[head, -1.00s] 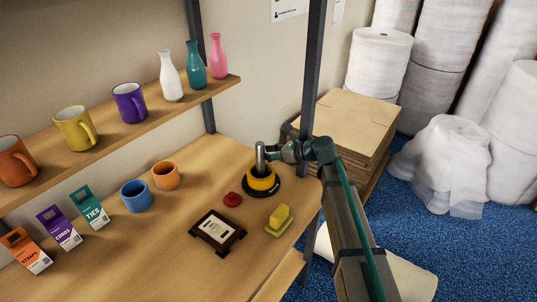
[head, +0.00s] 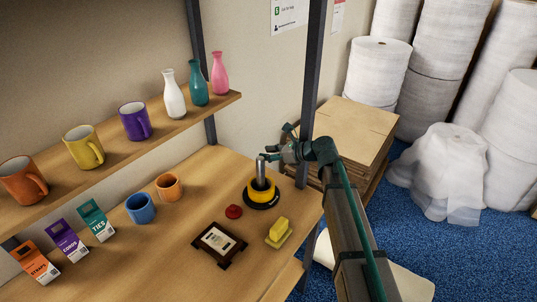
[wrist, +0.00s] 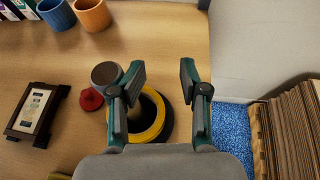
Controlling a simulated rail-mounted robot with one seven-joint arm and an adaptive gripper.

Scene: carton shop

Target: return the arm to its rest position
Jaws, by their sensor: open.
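My gripper (head: 270,150) is at the end of my arm above the right end of the bench. In the wrist view its two fingers (wrist: 161,82) stand apart with nothing between them. Below it is a yellow ring (head: 261,189) on a round black base, with a grey metal post (head: 260,171) standing up through its middle. In the wrist view the yellow ring (wrist: 163,118) is partly hidden by my gripper. The round top of the post (wrist: 105,73) shows just left of the left finger; whether they touch I cannot tell.
A red object (head: 233,211), a dark framed stand (head: 218,243) and a yellow block (head: 278,232) lie nearby. Two cups and several small cartons stand left. A shelf (head: 120,155) holds mugs and bottles. A dark upright (head: 313,90) and stacked cardboard (head: 350,130) are close to my arm.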

